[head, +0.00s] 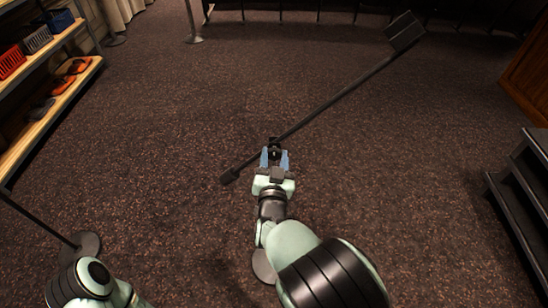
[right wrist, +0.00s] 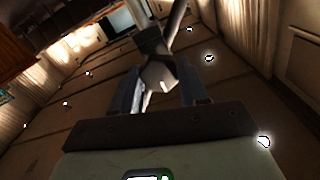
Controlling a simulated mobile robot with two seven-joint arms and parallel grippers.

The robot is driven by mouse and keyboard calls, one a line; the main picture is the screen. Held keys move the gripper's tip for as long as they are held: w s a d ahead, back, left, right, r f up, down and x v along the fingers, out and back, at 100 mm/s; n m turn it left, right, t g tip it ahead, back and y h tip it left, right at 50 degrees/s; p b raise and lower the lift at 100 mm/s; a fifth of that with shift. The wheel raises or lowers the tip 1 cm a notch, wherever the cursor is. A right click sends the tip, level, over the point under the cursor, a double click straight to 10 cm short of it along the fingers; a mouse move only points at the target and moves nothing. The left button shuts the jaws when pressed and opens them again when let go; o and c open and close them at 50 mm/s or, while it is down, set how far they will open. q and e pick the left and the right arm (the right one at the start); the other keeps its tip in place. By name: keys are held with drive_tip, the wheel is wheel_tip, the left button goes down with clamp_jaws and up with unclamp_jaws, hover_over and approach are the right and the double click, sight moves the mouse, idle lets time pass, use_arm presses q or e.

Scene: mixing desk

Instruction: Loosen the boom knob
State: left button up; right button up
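The long dark boom (head: 335,101) slants across the head view, from a small block at its lower left end to a larger dark block at upper right. The boom knob (head: 274,146) is a small dark part at the clamp on the boom. My right gripper (head: 274,155) reaches up to it, with one blue finger on each side. In the right wrist view the knob (right wrist: 159,76) shows grey and faceted between the fingertips, which look open around it; contact is not clear. My left gripper is out of view; only part of that arm shows at lower left.
Shelves (head: 45,115) with baskets and shoes stand at left. A round stand base (head: 84,246) with a thin pole is at lower left. Dark steps (head: 520,190) and a wooden cabinet (head: 530,70) are at right. The carpet (head: 400,190) between is clear.

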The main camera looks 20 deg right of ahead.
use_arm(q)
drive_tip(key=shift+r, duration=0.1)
use_arm(e)
drive_tip(key=n+p, duration=0.2)
drive_tip(key=n, duration=0.1)
drive_tip(key=shift+r+n+p, duration=0.15)
drive_tip(key=shift+n+p, duration=0.15)
drive_tip(key=shift+p, duration=0.1)
drive_tip(key=n+p, duration=0.2)
drive_tip(key=n, duration=0.2)
drive_tip(key=shift+n, duration=0.4)
drive_tip(key=n+p, duration=0.2)
drive_tip(key=n, duration=0.3)
drive_tip(key=shift+a, duration=0.1)
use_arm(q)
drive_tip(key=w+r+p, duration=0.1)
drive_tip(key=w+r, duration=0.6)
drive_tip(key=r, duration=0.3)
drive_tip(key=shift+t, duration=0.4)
use_arm(e)
drive_tip(key=shift+n, duration=2.1)
drive_tip(key=o, duration=1.1)
drive_tip(key=shift+c, duration=0.2)
